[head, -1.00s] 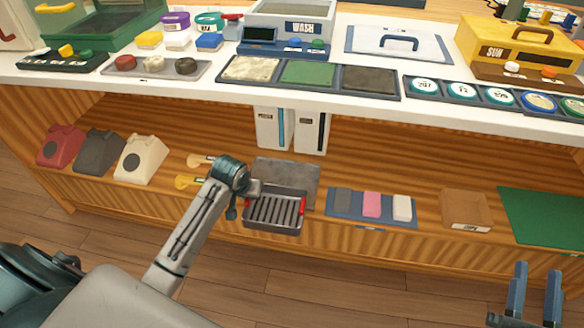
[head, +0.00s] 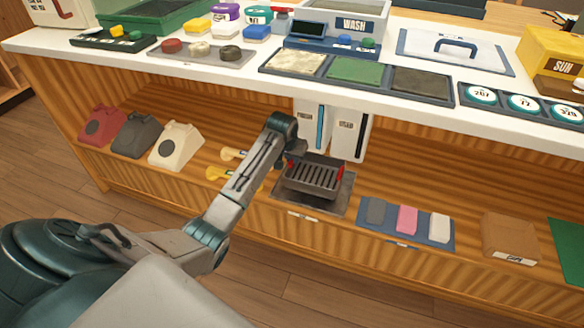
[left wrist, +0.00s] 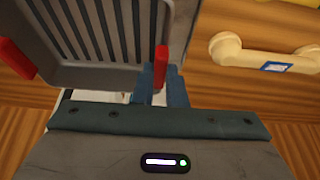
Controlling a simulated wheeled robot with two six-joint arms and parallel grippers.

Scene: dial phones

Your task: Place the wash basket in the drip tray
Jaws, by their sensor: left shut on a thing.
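The wash basket (head: 312,178) is a dark grey slotted basket with red grips at its sides. My left gripper (head: 292,160) is shut on its left red grip. In the left wrist view the basket (left wrist: 95,45) fills the upper left, with a red grip between the blue fingers (left wrist: 161,82). The drip tray (head: 318,208) is a flat grey tray on the lower shelf. The basket is over it and hides most of it; tray shows in front and at the right. I cannot tell whether they touch. My right gripper is not in view.
Cream and yellow handsets (head: 233,154) lie just left of the basket. A white phone (head: 176,147) stands further left. Two white boxes (head: 348,135) hang behind, under the counter. A blue mat (head: 380,228) with coloured blocks lies to the right.

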